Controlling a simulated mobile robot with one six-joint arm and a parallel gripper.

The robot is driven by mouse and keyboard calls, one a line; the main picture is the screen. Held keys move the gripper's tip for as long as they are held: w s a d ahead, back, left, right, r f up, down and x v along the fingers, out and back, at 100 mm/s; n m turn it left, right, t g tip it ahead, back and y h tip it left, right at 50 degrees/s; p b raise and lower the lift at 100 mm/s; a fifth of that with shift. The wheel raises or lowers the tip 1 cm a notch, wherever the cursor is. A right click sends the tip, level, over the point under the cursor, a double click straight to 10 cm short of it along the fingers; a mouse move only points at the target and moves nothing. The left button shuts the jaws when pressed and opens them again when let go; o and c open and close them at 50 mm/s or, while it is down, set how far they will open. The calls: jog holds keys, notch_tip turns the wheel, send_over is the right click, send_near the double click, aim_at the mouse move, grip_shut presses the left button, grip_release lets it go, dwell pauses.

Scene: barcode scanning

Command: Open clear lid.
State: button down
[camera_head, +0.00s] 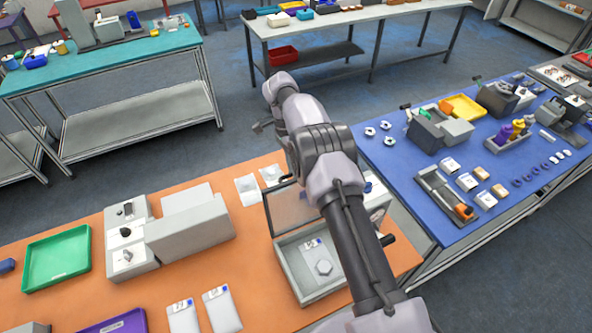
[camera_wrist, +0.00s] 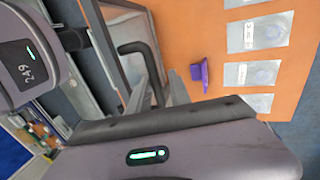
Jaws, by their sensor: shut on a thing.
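A grey box (camera_head: 290,265) stands on the orange table in the head view, with a white labelled packet holding a hexagonal piece inside. Its clear lid (camera_head: 290,210) is raised at the back edge, standing steeply above the open box; my arm hides its right part. In the wrist view the lid's frame (camera_wrist: 106,45) and a dark bent handle (camera_wrist: 138,50) run down toward my gripper (camera_wrist: 157,108). My gripper is shut on the handle, though its fingertips are largely hidden. My arm also hides it in the head view.
The orange table (camera_head: 245,280) also carries a grey stepped fixture (camera_head: 190,235), a green tray (camera_head: 58,258), a purple tray (camera_head: 115,325) and several packets. A blue table (camera_head: 405,170) with many small parts stands close on the right. Floor shows beyond the tables.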

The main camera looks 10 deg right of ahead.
jog(key=c, duration=1.6)
grip_release()
jog(key=shift+w, duration=0.2)
jog(key=shift+o, duration=0.7)
jog(key=shift+w+a+f, duration=0.25)
jog(key=shift+w+f, duration=0.1)
jog(key=shift+w, duration=0.25)
jog(key=shift+s+r, duration=0.1)
jog(key=shift+s, duration=0.1)
jog(key=shift+s+d, duration=0.1)
